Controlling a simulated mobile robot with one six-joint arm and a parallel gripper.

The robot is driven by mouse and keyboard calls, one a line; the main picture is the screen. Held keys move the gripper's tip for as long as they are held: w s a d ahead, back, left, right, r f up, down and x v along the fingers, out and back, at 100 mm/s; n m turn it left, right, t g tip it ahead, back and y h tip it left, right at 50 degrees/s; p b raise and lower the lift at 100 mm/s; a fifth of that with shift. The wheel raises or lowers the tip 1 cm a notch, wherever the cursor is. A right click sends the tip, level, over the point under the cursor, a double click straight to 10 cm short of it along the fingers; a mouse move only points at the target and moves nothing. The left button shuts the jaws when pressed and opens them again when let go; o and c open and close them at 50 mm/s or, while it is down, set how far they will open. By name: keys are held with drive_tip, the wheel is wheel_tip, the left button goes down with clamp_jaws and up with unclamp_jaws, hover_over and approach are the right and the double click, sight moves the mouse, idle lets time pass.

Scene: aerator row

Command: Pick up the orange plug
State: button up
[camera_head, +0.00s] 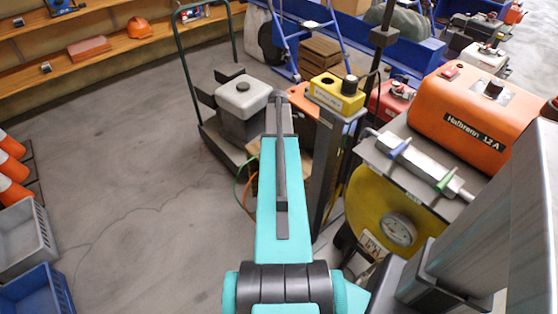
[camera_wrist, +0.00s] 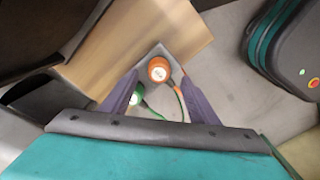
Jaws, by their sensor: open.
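The orange plug (camera_wrist: 158,69), with a pale round top, shows in the wrist view on a grey surface. It appears between the tips of my gripper (camera_wrist: 158,76), with a gap on each side; the depth between them is hard to tell. My gripper is open and empty. A green plug (camera_wrist: 137,95) with a green cable is nearer the left finger, partly hidden by it. In the head view my teal arm hides the gripper and the orange plug. A green cable (camera_head: 238,188) and an orange cable show left of the arm there.
A wooden board (camera_wrist: 140,38) lies beside the plugs in the wrist view. In the head view, a yellow button box (camera_head: 340,95) on a post and an orange machine (camera_head: 475,115) stand right of my arm. A grey-topped machine (camera_head: 243,98) stands beyond. The floor (camera_head: 130,170) at left is open.

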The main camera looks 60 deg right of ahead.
drive_tip(key=shift+f, duration=0.1)
drive_tip(key=shift+s+d+f, duration=0.15)
drive_tip(key=shift+f, duration=2.35)
drive_tip(key=c, duration=1.2)
drive_tip(key=shift+o, duration=0.2)
drive_tip(key=shift+r, duration=0.2)
drive_tip(key=shift+r, duration=4.85)
